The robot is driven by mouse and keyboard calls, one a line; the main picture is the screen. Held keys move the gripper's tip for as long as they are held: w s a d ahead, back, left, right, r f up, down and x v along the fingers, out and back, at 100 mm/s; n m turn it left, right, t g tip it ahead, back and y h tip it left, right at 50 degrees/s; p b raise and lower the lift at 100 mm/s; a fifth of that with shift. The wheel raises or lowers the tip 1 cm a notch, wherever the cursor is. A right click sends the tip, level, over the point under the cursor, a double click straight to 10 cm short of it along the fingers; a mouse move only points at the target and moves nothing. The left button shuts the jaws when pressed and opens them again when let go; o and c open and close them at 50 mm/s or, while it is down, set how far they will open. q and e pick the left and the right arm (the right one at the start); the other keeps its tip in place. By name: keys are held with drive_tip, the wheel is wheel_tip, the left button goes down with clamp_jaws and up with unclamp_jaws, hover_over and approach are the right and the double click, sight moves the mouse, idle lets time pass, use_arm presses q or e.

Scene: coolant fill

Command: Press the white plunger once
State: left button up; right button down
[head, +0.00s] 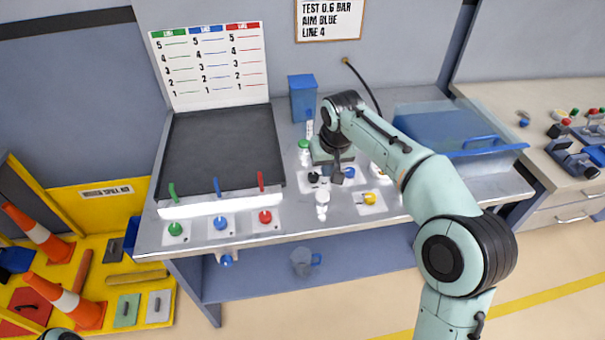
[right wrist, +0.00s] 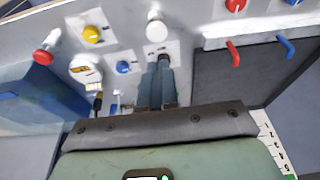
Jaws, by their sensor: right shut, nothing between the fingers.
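In the right wrist view the white plunger (right wrist: 157,28) shows as a round white cap just beyond my fingertips. My right gripper (head: 337,178) points down over the bench, behind and slightly right of the plunger. In the right wrist view its two dark fingers (right wrist: 158,66) are together with nothing between them. They look apart from the plunger; their exact height is hard to tell. My left gripper is not in view.
A yellow knob (head: 369,198) and a small blue knob (head: 349,172) sit close by to the right. Green (head: 175,229), blue (head: 221,223) and red (head: 265,217) knobs line the front left. A blue bin (head: 303,98) stands behind.

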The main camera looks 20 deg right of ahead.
wheel_tip(320, 180, up, 2)
drive_tip(key=shift+s+d+r, duration=0.1)
drive_tip(key=shift+d+r, duration=0.05)
drive_tip(key=shift+r, duration=0.05)
drive_tip(key=shift+f, duration=0.15)
drive_tip(key=b, duration=0.1)
approach(322, 194)
drive_tip(key=x, duration=0.5)
drive_tip(key=shift+f, duration=0.75)
